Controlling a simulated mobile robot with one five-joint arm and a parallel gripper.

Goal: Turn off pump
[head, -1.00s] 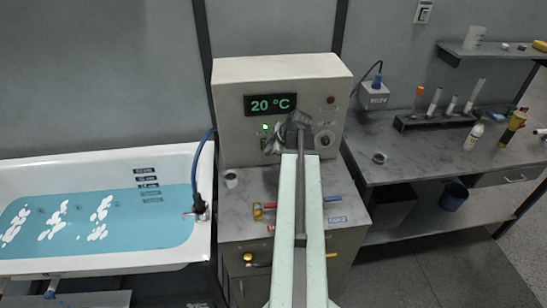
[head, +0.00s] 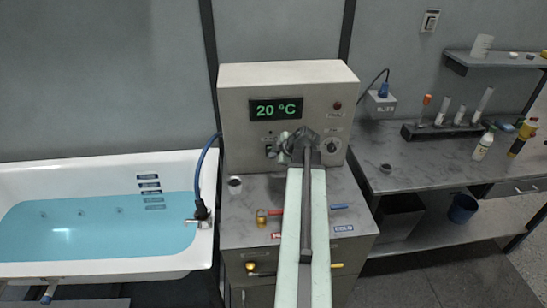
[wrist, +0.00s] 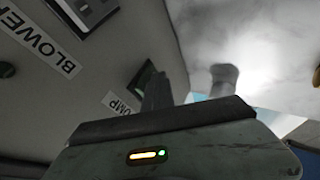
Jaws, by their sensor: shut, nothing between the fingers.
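The control box (head: 235,105) stands on a grey cabinet, with a green display reading 20 °C. In the wrist view, a dark rocker switch (wrist: 141,78) with a greenish face sits on the panel beside a partly hidden label (wrist: 120,104) that ends in "MP". My gripper (wrist: 157,90) is shut and empty, with its fingers close to this switch; I cannot tell whether they touch it. In the head view my gripper (head: 284,145) is at the lower front of the box, and my arm hides part of the panel. The small indicator lamp (head: 270,132) looks dark.
A second switch (wrist: 88,10) lies by the BLOWER label (wrist: 47,51). The bathtub (head: 100,165) at left holds blue water. A small cup (head: 235,185) and red and blue handles (head: 277,212) are on the cabinet. A bench (head: 420,160) with tubes stands right.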

